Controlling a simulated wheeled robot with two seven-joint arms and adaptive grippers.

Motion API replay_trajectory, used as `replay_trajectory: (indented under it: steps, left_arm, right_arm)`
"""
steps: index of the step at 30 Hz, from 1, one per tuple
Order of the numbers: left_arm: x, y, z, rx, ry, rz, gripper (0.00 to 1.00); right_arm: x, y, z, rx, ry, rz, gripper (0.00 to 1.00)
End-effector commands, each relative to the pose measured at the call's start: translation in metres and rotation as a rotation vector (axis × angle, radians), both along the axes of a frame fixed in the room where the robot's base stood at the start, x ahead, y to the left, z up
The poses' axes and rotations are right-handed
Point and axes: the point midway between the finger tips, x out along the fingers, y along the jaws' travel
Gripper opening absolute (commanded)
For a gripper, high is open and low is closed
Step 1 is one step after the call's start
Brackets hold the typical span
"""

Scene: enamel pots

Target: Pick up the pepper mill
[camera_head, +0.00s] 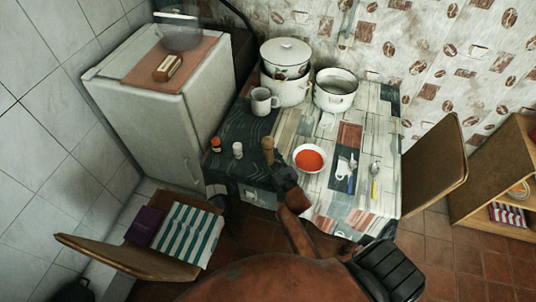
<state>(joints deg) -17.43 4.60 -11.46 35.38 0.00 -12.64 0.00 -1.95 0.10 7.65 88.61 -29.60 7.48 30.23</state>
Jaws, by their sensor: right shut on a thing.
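The pepper mill (267,147) is a slim, light brown wooden piece that shows upright at the front left part of the table (283,130). My right gripper (272,167), dark, reaches in from the front and is shut on the mill's lower part, which it hides. I cannot tell whether the mill's base touches the table.
A white bowl of red soup (310,158) stands close right of my gripper. A white shaker (238,150), an orange-capped jar (216,144) and a mug (261,101) stand left and behind. Pots (336,97) fill the back. Chairs (434,165) flank the table.

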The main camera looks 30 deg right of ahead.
Motion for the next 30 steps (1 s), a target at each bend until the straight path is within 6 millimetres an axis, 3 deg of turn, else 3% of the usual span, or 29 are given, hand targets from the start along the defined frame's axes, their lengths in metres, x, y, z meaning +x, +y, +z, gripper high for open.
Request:
replay_trajectory:
  steps: [8, 19, 26, 30]
  left_arm:
    - [0.002, 0.0, 0.0, 0.001, -0.003, -0.001, 0.4]
    - [0.008, 0.0, 0.002, 0.0, -0.01, -0.001, 0.4]
    - [0.011, 0.0, 0.013, 0.0, -0.015, -0.001, 0.4]
    - [0.014, 0.0, 0.023, -0.001, -0.02, -0.001, 0.4]
  right_arm:
    - [0.0, 0.0, 0.0, 0.0, 0.0, 0.0, 0.02]
    - [0.0, 0.0, 0.007, -0.001, -0.002, 0.0, 0.02]
    - [0.0, 0.0, 0.038, -0.002, -0.005, 0.001, 0.02]
    - [-0.023, -0.012, 0.065, -0.005, -0.004, 0.001, 0.02]
